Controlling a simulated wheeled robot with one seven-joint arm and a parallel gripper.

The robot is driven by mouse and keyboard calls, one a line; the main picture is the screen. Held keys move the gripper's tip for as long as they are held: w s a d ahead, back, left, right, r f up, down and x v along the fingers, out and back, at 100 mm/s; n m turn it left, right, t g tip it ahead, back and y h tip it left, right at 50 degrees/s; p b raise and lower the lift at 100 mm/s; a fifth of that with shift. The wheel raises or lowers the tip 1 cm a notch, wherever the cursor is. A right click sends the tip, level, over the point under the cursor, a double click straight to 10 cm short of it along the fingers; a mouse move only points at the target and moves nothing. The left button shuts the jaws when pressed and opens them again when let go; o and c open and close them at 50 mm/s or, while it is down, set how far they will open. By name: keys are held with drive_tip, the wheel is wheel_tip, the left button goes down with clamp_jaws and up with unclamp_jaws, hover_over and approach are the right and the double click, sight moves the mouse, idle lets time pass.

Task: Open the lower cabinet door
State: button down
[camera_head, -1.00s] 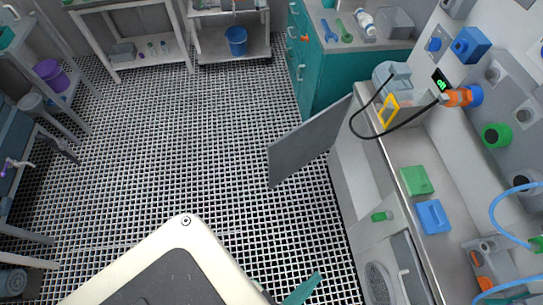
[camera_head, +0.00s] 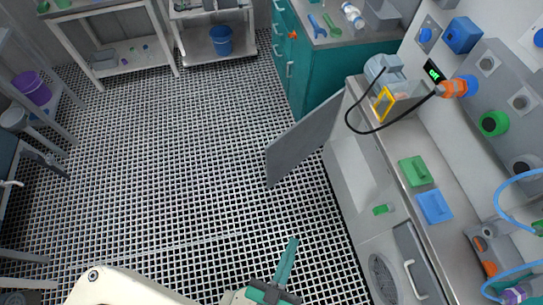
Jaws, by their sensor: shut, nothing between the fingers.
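A flat grey door (camera_head: 303,140) stands swung out from the front of the pale lower cabinet (camera_head: 352,180), at the cabinet's far end. Its free edge points left over the floor grating. My gripper (camera_head: 291,241) shows at the bottom centre, with teal fingers shut and nothing between them. It is apart from the door, nearer to me and lower in the picture. A second grey panel with a white handle (camera_head: 411,278) is in the near part of the cabinet front, flush as far as I can tell. The door's far face is hidden.
The counter (camera_head: 452,232) holds a green block (camera_head: 414,170), a blue block (camera_head: 434,206) and a motor-like unit. A teal cabinet (camera_head: 330,80) stands behind the door. Open grating (camera_head: 170,170) lies to the left.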

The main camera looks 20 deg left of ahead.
drive_tip(key=w+a+f+n+t+y, duration=0.1)
drive_tip(key=w+a+n+t+y, duration=0.4)
drive_tip(key=w+n, duration=0.55)
drive_tip(key=n+g+y, duration=1.1)
drive_tip(key=n+g, duration=0.3)
drive_tip(key=n, duration=0.5)
approach(271, 151)
drive_tip(key=shift+m, duration=0.25)
drive_tip(key=x, duration=0.6)
drive_tip(key=shift+w+a+f, duration=0.15)
drive_tip(key=shift+w+f, duration=0.05)
